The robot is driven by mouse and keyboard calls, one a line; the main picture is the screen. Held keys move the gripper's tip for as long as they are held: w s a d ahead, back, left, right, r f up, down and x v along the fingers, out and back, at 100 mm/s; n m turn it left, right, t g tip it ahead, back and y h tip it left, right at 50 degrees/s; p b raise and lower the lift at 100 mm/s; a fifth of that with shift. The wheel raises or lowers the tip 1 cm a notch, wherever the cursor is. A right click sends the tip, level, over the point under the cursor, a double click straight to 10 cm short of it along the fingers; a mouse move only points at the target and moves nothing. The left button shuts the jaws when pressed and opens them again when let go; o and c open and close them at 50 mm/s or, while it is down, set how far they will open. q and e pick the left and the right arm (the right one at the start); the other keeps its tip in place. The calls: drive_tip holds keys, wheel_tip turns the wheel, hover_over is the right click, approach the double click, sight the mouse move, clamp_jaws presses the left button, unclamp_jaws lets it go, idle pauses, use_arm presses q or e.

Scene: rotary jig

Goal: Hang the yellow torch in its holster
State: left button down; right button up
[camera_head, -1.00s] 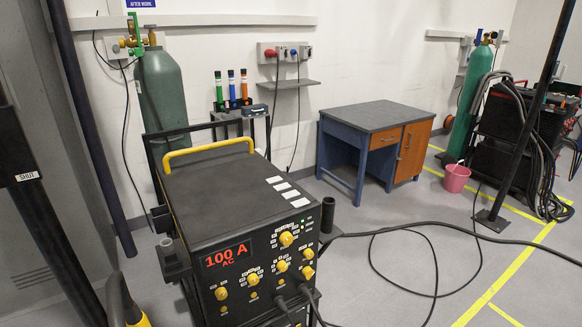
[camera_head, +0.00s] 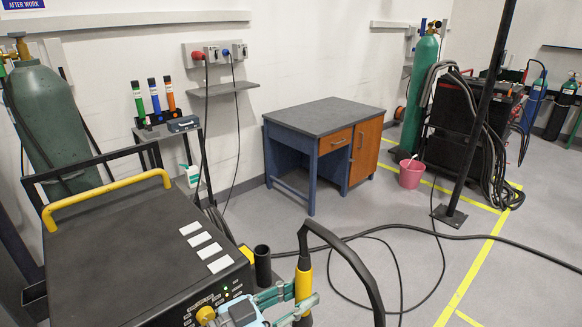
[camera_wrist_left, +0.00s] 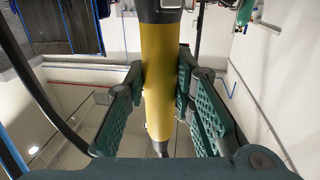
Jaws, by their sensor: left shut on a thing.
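The yellow torch (camera_head: 303,284) stands roughly upright at the bottom of the head view. Its black neck and a thick black cable arch from its top to the right. My left gripper (camera_head: 304,293) is shut on the torch's yellow handle, one teal finger on each side. The left wrist view shows the handle (camera_wrist_left: 158,80) between the finger pads. A black open-topped tube (camera_head: 262,264), which looks like the holster, stands at the welder's right side. The torch is to the right of this tube in the picture and apart from it. My right gripper is out of view.
The black welder (camera_head: 130,250) with a yellow handle bar fills the lower left. Behind it are a green gas cylinder (camera_head: 50,125) and a small stand (camera_head: 176,134) with coloured tubes. A desk (camera_head: 322,135) and pink bucket (camera_head: 411,174) stand farther off. Cables cross the floor.

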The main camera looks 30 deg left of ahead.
use_arm(q)
drive_tip(key=w+a+r+n+y+p, duration=0.1)
drive_tip(key=w+a+r+y+p, duration=0.1)
drive_tip(key=w+a, duration=0.3)
drive_tip(key=w+a+r+n+t+y+p, duration=0.1)
drive_tip(key=w+a+r+n+y+p, duration=0.1)
drive_tip(key=w+a+r, duration=0.3)
drive_tip(key=w+a+r+n+y+p, duration=0.1)
drive_tip(key=w+a+r+y+p, duration=0.2)
drive_tip(key=a, duration=0.9)
drive_tip(key=w+r, duration=0.1)
drive_tip(key=w, duration=0.2)
drive_tip(key=shift+n+t, duration=0.3)
drive_tip(key=shift+n, duration=0.1)
